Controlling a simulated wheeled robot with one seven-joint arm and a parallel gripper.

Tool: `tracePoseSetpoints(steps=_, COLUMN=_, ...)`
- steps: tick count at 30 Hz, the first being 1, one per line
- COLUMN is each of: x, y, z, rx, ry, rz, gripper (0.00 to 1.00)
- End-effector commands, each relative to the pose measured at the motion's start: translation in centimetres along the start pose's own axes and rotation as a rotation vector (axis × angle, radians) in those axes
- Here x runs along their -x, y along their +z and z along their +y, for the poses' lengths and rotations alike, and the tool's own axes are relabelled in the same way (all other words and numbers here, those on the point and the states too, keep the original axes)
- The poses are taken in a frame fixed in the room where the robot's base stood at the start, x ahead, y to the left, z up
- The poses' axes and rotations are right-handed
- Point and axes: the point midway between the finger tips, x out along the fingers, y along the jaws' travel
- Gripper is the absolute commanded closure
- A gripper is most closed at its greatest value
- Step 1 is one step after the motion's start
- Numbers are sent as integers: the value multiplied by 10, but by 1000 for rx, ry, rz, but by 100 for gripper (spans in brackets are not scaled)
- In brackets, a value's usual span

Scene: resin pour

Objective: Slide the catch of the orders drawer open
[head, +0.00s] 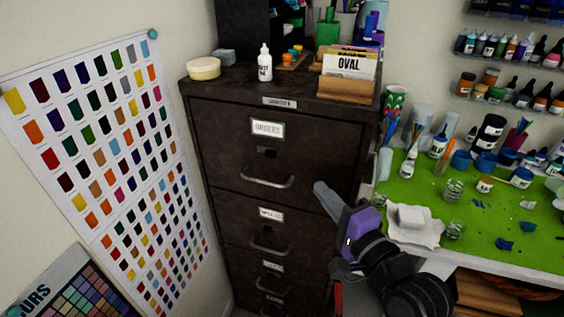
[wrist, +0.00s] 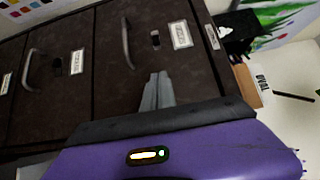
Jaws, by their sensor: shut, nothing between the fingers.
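The orders drawer (head: 225,165) is the top drawer of a dark brown metal filing cabinet, and it looks closed. Its white label (head: 268,129) reads like "ORDERS"; below it is the small dark catch (head: 266,152), above a curved metal handle (head: 267,181). In the wrist view the catch (wrist: 155,39) lies between the label (wrist: 181,35) and the handle (wrist: 128,45). My gripper (head: 320,187) is shut and empty, to the right of and lower than the catch, apart from it. In the wrist view its fingertips (wrist: 158,78) point toward the drawer front.
More drawers with handles (head: 268,244) lie below. A green-topped workbench (head: 505,215) with jars and paints stands right, close to my arm. A colour chart hangs left.

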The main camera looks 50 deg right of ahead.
Motion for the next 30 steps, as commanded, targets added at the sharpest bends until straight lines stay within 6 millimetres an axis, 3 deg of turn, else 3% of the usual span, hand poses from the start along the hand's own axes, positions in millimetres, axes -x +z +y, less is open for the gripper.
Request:
tracePoseSetpoints(steps=8, x=-4, y=0, z=1, rx=2, ry=-3, rz=0, gripper=100)
tracePoseSetpoints(steps=14, x=-21, y=0, z=2, rx=3, ry=-6, rz=1, gripper=100)
tracePoseSetpoints(steps=23, x=-55, y=0, z=1, rx=4, ry=-4, rz=1, gripper=100)
tracePoseSetpoints(steps=30, x=-102, y=0, z=-4, rx=3, ry=-2, rz=0, gripper=100)
